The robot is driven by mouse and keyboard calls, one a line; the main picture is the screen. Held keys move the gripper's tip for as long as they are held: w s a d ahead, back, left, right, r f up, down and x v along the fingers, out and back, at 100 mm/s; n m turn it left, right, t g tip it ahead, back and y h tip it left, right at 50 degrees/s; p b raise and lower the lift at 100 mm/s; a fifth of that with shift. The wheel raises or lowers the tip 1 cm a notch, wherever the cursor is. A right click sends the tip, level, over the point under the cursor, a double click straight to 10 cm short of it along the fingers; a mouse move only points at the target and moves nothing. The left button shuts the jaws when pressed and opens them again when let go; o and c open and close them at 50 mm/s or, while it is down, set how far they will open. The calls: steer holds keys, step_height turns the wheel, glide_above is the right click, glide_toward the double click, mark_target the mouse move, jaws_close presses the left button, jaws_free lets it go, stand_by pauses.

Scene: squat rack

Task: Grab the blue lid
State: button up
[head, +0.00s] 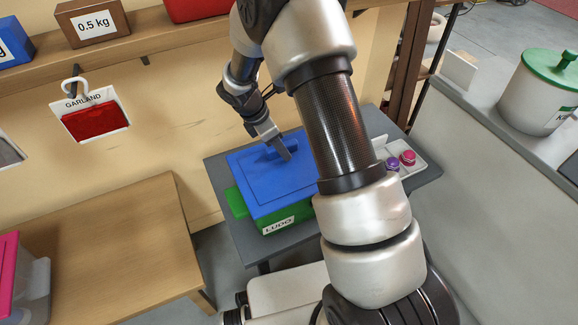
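The blue lid (263,188) lies on a green box (240,204) with a "LUDO" label, on a small dark grey table. A raised blue handle stands near the lid's far edge. My gripper (277,143) reaches down from the upper left, with its fingertips at this handle. The fingers overlap the handle in the view, and I cannot tell whether they are closed on it or only around it. My arm hides the lid's right side and part of the box.
The grey table (232,226) also bears a light tray (417,163) with a purple knob (392,164) and a pink knob (408,157). A wooden table (120,245) stands at left. A shelf (140,37) with boxes hangs above. A white pot with a green lid (540,92) stands on the right counter.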

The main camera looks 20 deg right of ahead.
steer(key=shift+f, duration=0.15)
jaws_close()
stand_by(0.4)
